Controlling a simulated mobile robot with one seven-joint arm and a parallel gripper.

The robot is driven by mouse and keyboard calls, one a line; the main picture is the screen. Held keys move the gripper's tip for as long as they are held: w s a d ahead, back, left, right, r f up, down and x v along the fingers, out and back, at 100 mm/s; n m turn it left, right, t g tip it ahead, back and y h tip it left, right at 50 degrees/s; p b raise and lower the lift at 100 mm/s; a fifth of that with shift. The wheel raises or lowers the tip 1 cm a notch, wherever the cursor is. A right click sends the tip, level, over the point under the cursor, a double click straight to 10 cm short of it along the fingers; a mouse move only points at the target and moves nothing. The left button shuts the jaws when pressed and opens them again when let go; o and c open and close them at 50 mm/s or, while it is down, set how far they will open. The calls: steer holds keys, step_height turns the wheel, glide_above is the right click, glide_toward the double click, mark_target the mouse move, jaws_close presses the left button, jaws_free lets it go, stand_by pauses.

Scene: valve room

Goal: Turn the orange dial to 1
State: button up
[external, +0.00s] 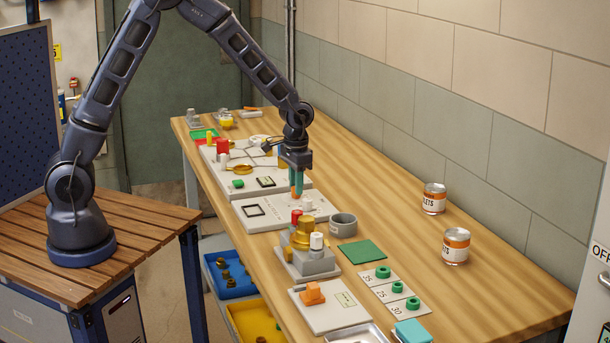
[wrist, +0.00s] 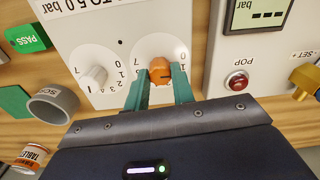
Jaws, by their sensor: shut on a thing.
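The orange dial (wrist: 160,68) sits on a round white scale on a light panel (external: 262,207). A dark mark on the dial points roughly right; the exact digit is hard to tell. My gripper (wrist: 160,84) has its two teal fingers shut on the dial, one on each side. In the external view my gripper (external: 297,187) reaches straight down to the panel, and little of the dial shows there.
A white dial (wrist: 95,77) with its own scale stands beside the orange one. A grey cup (external: 343,225) is close to the panel. A block with brass and red parts (external: 303,245) stands nearer the front. Two cans (external: 434,199) are by the wall, with clear bench around them.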

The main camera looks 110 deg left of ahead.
steer(key=shift+m, duration=1.1)
steer(key=o, duration=1)
step_height(320, 180, up, 11)
steer(key=shift+d+f, duration=0.1)
